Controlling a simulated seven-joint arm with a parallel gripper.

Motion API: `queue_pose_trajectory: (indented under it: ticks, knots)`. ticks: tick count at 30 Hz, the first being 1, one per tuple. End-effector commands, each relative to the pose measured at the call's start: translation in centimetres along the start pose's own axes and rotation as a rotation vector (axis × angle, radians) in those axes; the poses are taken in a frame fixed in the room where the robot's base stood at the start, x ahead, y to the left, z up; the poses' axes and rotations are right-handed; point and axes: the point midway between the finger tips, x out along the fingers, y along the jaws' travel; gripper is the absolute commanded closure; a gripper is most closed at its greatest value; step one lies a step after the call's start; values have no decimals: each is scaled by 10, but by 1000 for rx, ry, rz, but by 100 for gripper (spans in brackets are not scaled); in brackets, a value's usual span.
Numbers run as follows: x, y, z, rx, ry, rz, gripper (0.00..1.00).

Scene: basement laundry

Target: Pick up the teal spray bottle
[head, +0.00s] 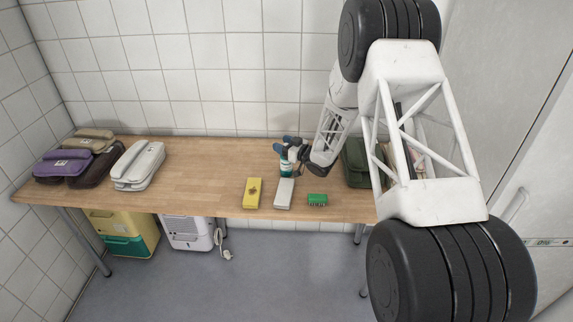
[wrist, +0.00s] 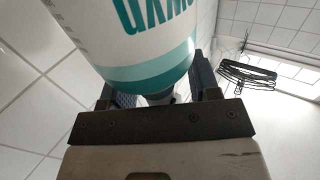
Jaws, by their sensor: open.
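The teal spray bottle (head: 287,170) stands on the wooden table, right of its middle, partly covered by my gripper in the head view. In the wrist view the bottle (wrist: 150,50) is large and close, white with teal bands and teal lettering, and cut off by the top edge. My gripper (head: 291,151) is open at the bottle's upper part. In the wrist view the two fingers of my gripper (wrist: 154,90) show on either side of the bottle, partly hidden behind it. I cannot tell whether either finger touches it.
A yellow box (head: 252,193), a pale box (head: 284,194) and a green brush-like item (head: 317,199) lie in front of the bottle. A dark green bag (head: 356,164) stands to the right. A white telephone-like item (head: 138,166) and a purple pouch (head: 62,165) are at left. The table between is clear.

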Motion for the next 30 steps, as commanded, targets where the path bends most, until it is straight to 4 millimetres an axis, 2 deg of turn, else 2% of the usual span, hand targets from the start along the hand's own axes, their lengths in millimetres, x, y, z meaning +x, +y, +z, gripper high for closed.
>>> queue_pose_trajectory:
  ticks: [16, 27, 30]
  knots:
    - [0, 0, 0, 0, 0, 0, 44]
    - [0, 0, 0, 0, 0, 0, 100]
    - [0, 0, 0, 0, 0, 0, 100]
